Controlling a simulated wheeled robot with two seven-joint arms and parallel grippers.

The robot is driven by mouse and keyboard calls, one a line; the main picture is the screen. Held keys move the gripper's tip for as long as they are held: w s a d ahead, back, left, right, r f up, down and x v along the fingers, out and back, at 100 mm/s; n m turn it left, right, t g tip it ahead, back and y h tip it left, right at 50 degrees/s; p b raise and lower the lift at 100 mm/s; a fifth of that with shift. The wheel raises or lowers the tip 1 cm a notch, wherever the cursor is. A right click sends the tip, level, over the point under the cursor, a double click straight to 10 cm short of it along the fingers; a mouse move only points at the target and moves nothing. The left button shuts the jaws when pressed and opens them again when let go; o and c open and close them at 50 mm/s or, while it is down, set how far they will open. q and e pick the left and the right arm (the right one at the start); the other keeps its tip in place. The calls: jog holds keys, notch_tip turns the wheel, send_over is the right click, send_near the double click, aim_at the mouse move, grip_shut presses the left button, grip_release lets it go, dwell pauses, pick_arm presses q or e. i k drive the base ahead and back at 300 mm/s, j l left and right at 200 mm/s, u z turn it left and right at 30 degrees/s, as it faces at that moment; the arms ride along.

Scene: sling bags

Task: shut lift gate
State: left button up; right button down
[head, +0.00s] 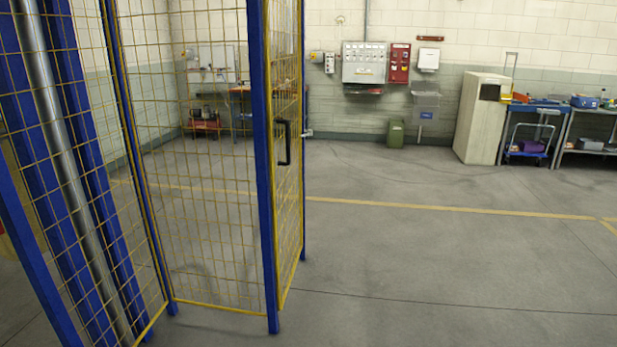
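A lift enclosure of yellow wire mesh and blue posts stands at the left of the head view. A wide mesh panel (200,180) faces me. At its right edge is a tall blue post (265,200). A narrow-looking mesh panel (289,190), seen at a steep angle, runs back from this post to a farther blue post (303,130). A black handle (285,142) shows beside the near post. A small latch-like metal part (306,133) shows at the farther post. I cannot tell how far the gate stands open. Neither of my grippers is in view.
Open grey floor (440,255) with a yellow line lies to the right of the enclosure. A green bin (396,134), a beige cabinet (481,120), a blue trolley (529,142) and a workbench (592,120) stand along the back wall. A silver column (57,130) rises inside the enclosure.

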aim_at(265, 6)
jog(key=i, duration=1.4)
jog(key=i+u, duration=0.2)
jog(key=i, duration=0.25)
jog(key=i+l+u, duration=0.2)
jog(key=i, duration=0.25)
jog(key=i+l+u, duration=0.2)
jog(key=i, duration=0.2)
jog(key=i+l+u, duration=0.25)
jog(key=i, duration=0.2)
